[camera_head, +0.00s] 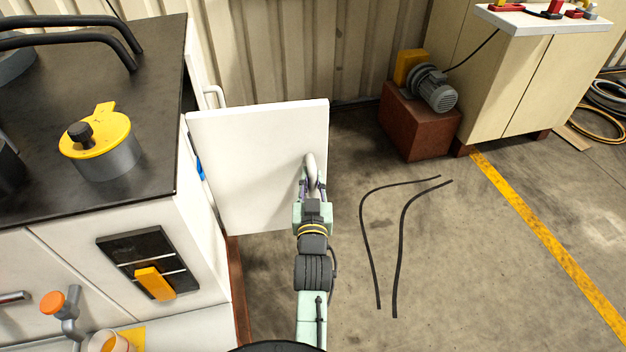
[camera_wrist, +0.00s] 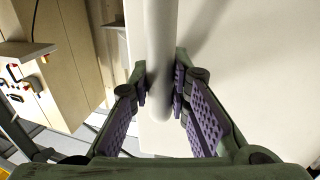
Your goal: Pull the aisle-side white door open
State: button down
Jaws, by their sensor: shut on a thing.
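The white door (camera_head: 245,165) stands swung out from the side of the white cabinet under the dark worktop, its face toward me. Its pale bar handle (camera_head: 310,165) is near the door's right edge. My gripper (camera_head: 313,185) is shut on this handle. In the wrist view the white handle (camera_wrist: 160,50) runs down between the purple pads of my gripper (camera_wrist: 160,90), with the door's surface (camera_wrist: 250,60) close behind. Something blue (camera_head: 199,168) shows in the gap at the hinge side. The inside of the cabinet is mostly hidden behind the door.
The dark worktop (camera_head: 150,60) carries a yellow-topped pot (camera_head: 97,145). A motor (camera_head: 434,90) sits on a rust-brown block (camera_head: 415,120) at the back right, beside a beige cabinet (camera_head: 540,80). Black cables (camera_head: 400,240) lie on the floor, otherwise open right of my arm.

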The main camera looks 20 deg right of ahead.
dwell(0.3)
jog(key=c, duration=1.5)
grip_release()
notch_tip(320, 180, up, 10)
